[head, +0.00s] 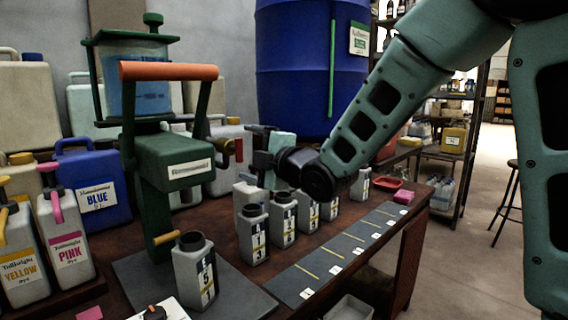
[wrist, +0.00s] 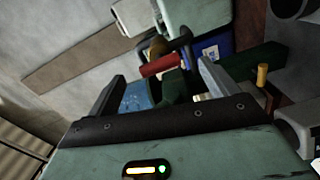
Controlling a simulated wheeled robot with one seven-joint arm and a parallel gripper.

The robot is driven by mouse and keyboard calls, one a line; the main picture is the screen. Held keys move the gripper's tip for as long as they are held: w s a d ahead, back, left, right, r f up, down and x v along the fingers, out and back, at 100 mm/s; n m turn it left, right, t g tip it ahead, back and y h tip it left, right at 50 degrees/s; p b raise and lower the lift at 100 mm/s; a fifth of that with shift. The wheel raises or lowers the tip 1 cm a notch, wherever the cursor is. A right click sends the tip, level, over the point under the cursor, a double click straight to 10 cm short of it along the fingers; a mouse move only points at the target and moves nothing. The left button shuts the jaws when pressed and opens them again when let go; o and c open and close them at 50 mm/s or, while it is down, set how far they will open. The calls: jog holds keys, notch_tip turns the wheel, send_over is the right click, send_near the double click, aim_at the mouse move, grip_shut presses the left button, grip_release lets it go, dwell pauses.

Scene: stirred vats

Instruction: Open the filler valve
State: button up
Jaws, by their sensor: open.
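The green filler (head: 180,160) stands on the bench, with a tank of blue liquid (head: 150,95) and a wide orange bar handle (head: 168,71) on top. A small valve with a dark red grip (head: 238,150) and a brass part sticks out of its right side. My gripper (head: 256,146) is open just right of the red grip. In the wrist view, the red grip (wrist: 160,65) shows between the spread fingers (wrist: 160,75), apart from them as far as I can tell. A grey bottle (head: 195,272) stands upright at the filler's front, near a yellow peg (head: 167,238).
Several grey numbered bottles (head: 254,236) stand in a row below my gripper. Blue (head: 92,188), pink (head: 66,240) and yellow (head: 20,262) dye jugs stand at left. A large blue barrel (head: 305,80) is behind. A dark marked strip (head: 345,250) lies along the bench's front edge.

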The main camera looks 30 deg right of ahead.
jog(key=b+v, duration=0.5)
jog(key=v, duration=0.7)
